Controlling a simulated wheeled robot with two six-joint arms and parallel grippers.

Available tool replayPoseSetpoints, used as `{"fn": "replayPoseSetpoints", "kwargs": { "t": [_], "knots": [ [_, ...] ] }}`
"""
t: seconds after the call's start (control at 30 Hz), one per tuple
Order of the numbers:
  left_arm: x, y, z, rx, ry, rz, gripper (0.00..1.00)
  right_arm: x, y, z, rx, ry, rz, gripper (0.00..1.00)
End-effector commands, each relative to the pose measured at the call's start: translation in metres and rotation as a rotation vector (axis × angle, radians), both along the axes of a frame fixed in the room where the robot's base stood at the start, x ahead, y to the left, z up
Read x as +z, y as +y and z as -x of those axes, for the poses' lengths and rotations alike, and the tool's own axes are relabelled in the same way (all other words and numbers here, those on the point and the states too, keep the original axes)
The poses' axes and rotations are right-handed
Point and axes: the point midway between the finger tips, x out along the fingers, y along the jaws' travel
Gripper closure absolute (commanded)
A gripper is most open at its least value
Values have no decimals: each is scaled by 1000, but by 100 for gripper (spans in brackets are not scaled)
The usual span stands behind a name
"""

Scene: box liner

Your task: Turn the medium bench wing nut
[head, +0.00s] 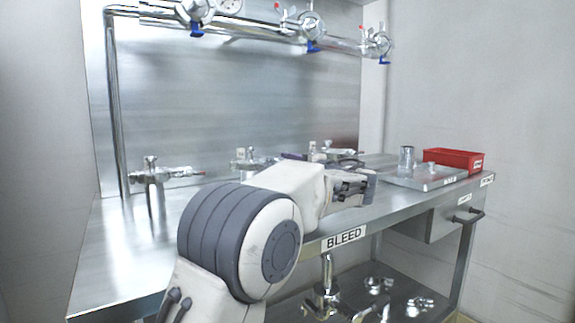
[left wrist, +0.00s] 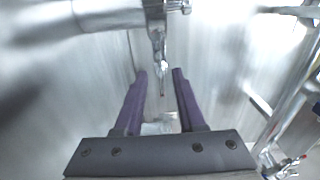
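Several metal valve fittings stand along the back of the steel bench. One is at the left (head: 155,175), one in the middle (head: 245,159) and one farther right (head: 318,151), partly behind my arm. I cannot tell by size which has the medium wing nut. My left gripper is mostly hidden behind my arm in the head view; a bit of purple shows by the middle fitting. In the left wrist view my left gripper (left wrist: 160,72) has its purple fingers apart, with a narrow metal fitting (left wrist: 157,40) just beyond and between the tips. Contact cannot be told. My right gripper is out of view.
A red bin (head: 453,158) and a metal tray (head: 425,180) with a cylinder (head: 406,158) stand at the bench's right end. A pipe with valves (head: 310,40) runs above the back panel. The bench's left end is clear.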

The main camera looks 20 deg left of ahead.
Motion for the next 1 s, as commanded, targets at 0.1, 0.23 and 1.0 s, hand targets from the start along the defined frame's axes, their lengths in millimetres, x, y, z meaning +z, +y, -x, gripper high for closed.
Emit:
{"fn": "replayPoseSetpoints", "kwargs": {
  "t": [0.1, 0.23, 1.0],
  "knots": [
    [1, -18, 12, -6, 1, -1, 61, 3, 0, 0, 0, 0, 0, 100],
    [2, -39, 29, -6, 1, -1, 61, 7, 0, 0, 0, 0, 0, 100],
    [6, -77, 59, -3, 0, 0, 61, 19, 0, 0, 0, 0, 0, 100]
  ]
}}
